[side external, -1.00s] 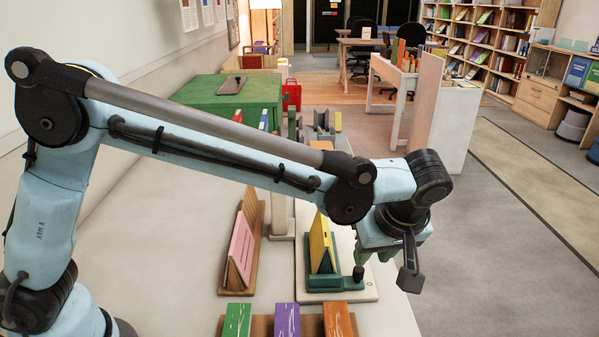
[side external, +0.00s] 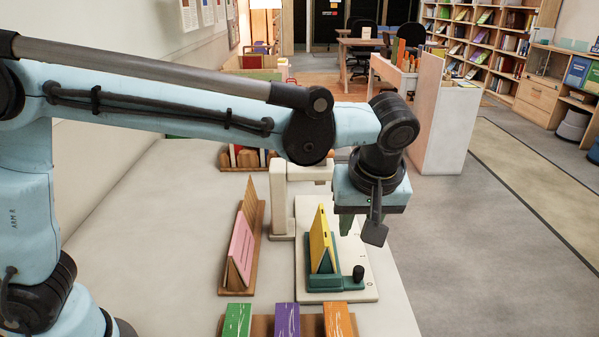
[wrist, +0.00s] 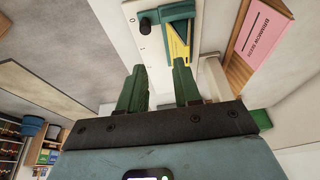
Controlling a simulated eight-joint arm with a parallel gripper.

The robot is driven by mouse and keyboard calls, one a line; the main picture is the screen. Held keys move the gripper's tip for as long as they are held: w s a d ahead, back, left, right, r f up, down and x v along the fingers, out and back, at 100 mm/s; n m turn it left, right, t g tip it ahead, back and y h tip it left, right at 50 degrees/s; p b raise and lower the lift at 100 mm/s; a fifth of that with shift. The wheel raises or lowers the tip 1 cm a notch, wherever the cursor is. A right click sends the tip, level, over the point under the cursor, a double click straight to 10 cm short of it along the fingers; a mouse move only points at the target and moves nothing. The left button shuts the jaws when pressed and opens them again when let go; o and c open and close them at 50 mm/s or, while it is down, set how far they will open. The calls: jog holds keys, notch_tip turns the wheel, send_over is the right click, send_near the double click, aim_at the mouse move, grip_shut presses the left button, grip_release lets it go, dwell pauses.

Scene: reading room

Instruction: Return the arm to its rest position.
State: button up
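My gripper (side external: 346,225) hangs at the end of my arm, above and beyond the right part of a white board (side external: 365,285). In the wrist view the two green fingers of my gripper (wrist: 160,82) stand apart with nothing between them. A yellow panel (side external: 320,240) leans in a dark green holder (side external: 325,283) on the board, and it also shows in the wrist view (wrist: 178,48). A black knob (side external: 358,273) stands beside the holder, apart from my fingers.
A wooden rack (side external: 256,220) with a pink card (side external: 241,250) stands left of the board. Green (side external: 236,321), purple (side external: 286,320) and orange (side external: 337,320) pieces sit at the front. A pale post (side external: 283,205) stands behind the board. Open floor lies to the right.

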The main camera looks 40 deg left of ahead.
jog(key=shift+s+a+f+m+t+h, duration=0.65)
jog(key=shift+s+a+m, duration=1)
jog(key=shift+a, duration=1.5)
jog(key=shift+s+a+f+m+t+h, duration=0.25)
jog(key=shift+s+a+m+t, duration=1.05)
jog(key=shift+a, duration=1.85)
jog(key=shift+s+a+f+m+t+h, duration=0.45)
jog(key=shift+s+a+m, duration=1.1)
jog(key=shift+s+a, duration=1.2)
jog(key=shift+w+a+r, duration=0.1)
jog(key=shift+w+a, duration=0.3)
jog(key=shift+w, duration=0.05)
